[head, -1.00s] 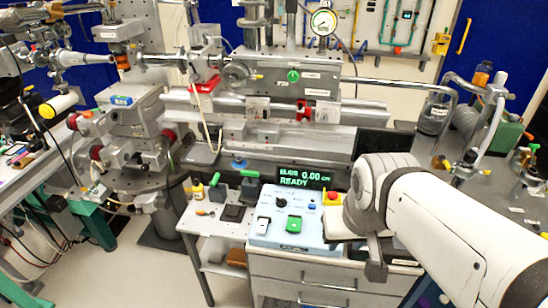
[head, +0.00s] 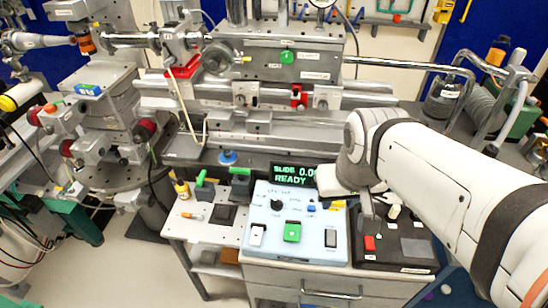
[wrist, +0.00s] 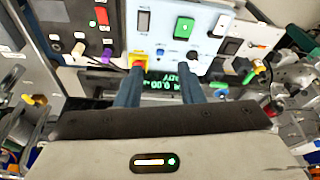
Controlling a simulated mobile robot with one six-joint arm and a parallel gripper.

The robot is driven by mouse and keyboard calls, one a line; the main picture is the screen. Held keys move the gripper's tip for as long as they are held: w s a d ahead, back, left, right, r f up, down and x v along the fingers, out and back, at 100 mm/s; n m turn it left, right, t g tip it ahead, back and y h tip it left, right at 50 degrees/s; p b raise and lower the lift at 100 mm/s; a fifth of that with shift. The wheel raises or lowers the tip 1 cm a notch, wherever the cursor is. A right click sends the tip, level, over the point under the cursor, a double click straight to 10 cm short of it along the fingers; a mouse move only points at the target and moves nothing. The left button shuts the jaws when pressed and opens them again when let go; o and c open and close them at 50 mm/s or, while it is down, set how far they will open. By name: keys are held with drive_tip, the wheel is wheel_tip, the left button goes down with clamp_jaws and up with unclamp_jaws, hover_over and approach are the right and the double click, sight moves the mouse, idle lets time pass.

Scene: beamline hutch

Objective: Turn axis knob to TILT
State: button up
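The light blue control panel (head: 316,258) stands on a grey cabinet in the head view. A small black knob (head: 277,204) sits at its upper left, with labels around it too small to read. The knob also shows in the wrist view (wrist: 193,56), near the tip of the right-hand finger; I cannot tell whether they touch. The knob's pointer direction is not clear. My gripper (wrist: 163,78) is open, its two dark blue fingers spread with nothing seen between them but the background display. In the head view my wrist hides part of the panel's upper right and the display.
The green display (head: 292,174) reads SLIDE and READY behind the panel. A red-and-yellow stop button (wrist: 138,62) is by the left finger. A black box (head: 408,262) stands right.

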drive_tip(key=w+a+f+n+g, duration=0.1)
drive_tip(key=w+a+f+n, duration=0.15)
drive_tip(key=w, duration=0.35)
drive_tip(key=w+a+f+n+g, duration=0.1)
drive_tip(key=w+f+n, duration=0.1)
drive_tip(key=w+f, duration=0.3)
drive_tip(key=n+g, duration=0.1)
drive_tip(key=n, duration=0.4)
hover_over(280, 203)
wheel_tip(280, 203, down, 11)
drive_tip(key=shift+f+b, duration=0.1)
drive_tip(key=shift+b, duration=0.35)
wheel_tip(280, 203, down, 7)
drive_tip(key=shift+f+p, duration=0.2)
drive_tip(key=shift+p, duration=0.25)
clamp_jaws()
